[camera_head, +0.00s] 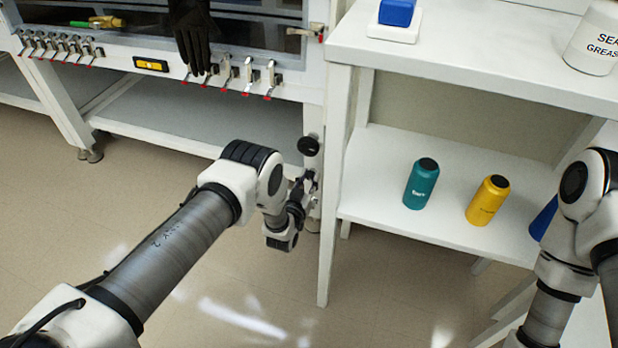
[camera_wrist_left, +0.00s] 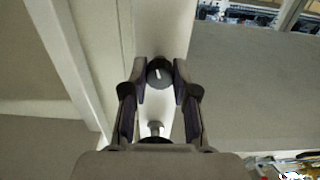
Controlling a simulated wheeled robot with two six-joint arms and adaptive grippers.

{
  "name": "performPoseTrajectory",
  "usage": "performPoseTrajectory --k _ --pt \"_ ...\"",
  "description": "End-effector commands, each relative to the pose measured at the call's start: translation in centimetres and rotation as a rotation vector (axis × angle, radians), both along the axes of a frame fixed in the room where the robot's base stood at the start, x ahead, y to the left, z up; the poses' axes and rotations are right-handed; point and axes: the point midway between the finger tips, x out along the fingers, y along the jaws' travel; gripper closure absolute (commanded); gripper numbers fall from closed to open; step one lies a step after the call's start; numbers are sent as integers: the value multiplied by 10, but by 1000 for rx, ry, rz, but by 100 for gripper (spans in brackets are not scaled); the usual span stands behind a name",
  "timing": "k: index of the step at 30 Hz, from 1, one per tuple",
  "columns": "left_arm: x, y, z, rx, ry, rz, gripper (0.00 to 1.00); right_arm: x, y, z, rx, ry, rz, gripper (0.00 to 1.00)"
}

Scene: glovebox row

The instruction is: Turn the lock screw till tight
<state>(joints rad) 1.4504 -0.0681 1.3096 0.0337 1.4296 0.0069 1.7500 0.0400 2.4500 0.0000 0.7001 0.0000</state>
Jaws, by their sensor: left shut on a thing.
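The lock screw, a round dark knob with a white mark (camera_wrist_left: 159,72), sits on the white upright between my fingertips in the left wrist view. My left gripper (camera_wrist_left: 160,68) is shut on it, one finger on each side. In the head view my left gripper (camera_head: 308,182) is at the white post at the right end of the glovebox, and it hides the knob there. The white mark lies roughly lengthwise between the fingers. My right gripper is not in view; only parts of its arm show at the right edge.
A black round disc (camera_head: 308,146) sits on the post just above my left gripper. A white shelf unit (camera_head: 440,75) stands close on the right, holding a teal bottle (camera_head: 421,184) and a yellow bottle (camera_head: 488,200). Clamps (camera_head: 248,75) line the glovebox edge. Floor left of the gripper is clear.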

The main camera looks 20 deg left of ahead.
Motion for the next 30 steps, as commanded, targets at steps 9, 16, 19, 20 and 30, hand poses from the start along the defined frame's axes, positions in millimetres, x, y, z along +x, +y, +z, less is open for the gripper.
performPoseTrajectory --k 9,16,19,20,30 --pt "1 1 1 210 -10 2 100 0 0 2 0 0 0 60" --pt "1 1 1 281 -13 2 100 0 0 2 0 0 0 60" --pt "1 1 1 294 -13 2 100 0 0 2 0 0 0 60" --pt "1 1 1 296 -13 2 100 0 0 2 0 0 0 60" --pt "1 0 1 299 -13 2 100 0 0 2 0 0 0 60"
